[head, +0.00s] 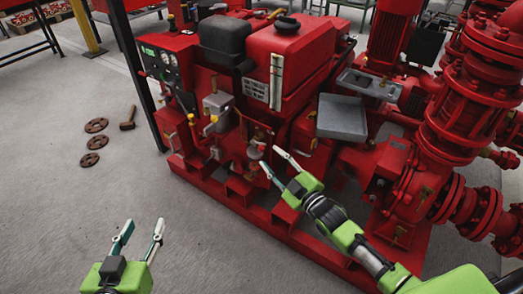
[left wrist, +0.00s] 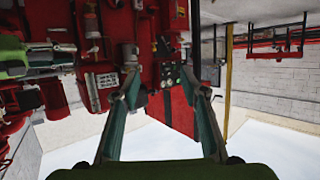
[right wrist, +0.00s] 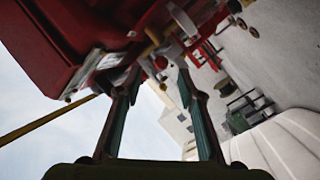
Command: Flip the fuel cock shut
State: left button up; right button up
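The red fuel tank (head: 288,58) sits on top of the red pumpset, with a white sight gauge (head: 276,82) on its front. Below it are small brass-yellow fittings and a lever (head: 240,118); I cannot tell for sure which is the fuel cock. My right gripper (head: 269,157) is open in front of the engine's lower fittings, close to a grey round part (head: 254,152). In the right wrist view, a yellow handle (right wrist: 150,46) and a red knob show around the open fingertips; contact is unclear. My left gripper (head: 146,222) is open and empty over the floor.
A gauge panel (head: 160,58) stands at the pumpset's left end. A grey tray (head: 342,118) and large red pipework (head: 470,90) are to the right. Several brown discs (head: 93,142) and a hammer (head: 128,119) lie on the floor. The front-left floor is clear.

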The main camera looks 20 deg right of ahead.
aim_at(263, 149)
jog(key=b+x, duration=0.1)
jog(key=x, duration=0.5)
jog(key=shift+b, duration=0.35)
jog(key=shift+w+a, duration=0.15)
jog(key=shift+w, duration=0.25)
pick_arm(q)
notch_tip(263, 149, up, 10)
jog(key=w+d+t+h, duration=0.1)
jog(key=w+t, duration=0.1)
jog(key=t, duration=0.3)
jog(key=shift+d+r+t+h, duration=0.25)
jog(key=shift+d+t+h, duration=0.05)
jog(key=shift+d+h, duration=0.1)
pick_arm(e)
grip_shut()
